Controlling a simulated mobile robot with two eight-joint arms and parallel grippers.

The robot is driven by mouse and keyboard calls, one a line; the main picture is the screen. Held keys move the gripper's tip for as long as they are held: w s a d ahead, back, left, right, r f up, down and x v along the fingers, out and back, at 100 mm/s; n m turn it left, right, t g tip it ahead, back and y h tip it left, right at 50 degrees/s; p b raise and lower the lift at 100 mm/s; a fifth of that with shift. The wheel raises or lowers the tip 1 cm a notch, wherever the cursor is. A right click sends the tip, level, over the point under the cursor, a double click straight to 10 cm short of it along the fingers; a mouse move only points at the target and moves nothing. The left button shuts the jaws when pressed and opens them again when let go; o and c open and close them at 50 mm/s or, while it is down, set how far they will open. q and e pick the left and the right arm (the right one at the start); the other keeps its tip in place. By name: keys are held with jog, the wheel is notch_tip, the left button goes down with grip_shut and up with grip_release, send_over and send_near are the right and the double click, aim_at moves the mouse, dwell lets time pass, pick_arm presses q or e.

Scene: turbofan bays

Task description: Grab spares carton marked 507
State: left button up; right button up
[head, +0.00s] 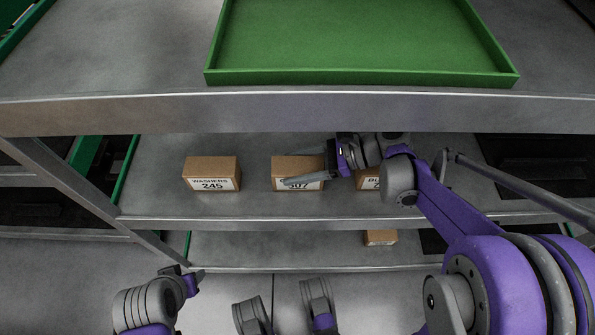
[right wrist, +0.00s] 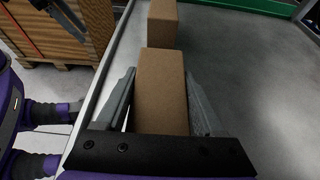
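The brown carton (head: 296,163) in the middle of the shelf has a white label; its number ends in 07, and the first digit is partly covered by a finger. My right gripper (head: 308,172) reaches in from the right, with one finger before the label. In the right wrist view the carton (right wrist: 161,90) lies between the two fingers of the right gripper (right wrist: 160,80), with narrow gaps beside it, so the gripper looks open around it. My left gripper (head: 186,278) is low at the left, away from the cartons; its fingers are not clear.
A carton marked WASHERS 245 (head: 211,172) stands to the left, and another carton (head: 369,180) is partly hidden behind my right arm. A green tray (head: 365,77) is on the shelf above. A small carton (head: 380,238) sits on the lower shelf.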

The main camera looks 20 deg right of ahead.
grip_shut()
jog(key=shift+r, duration=0.1)
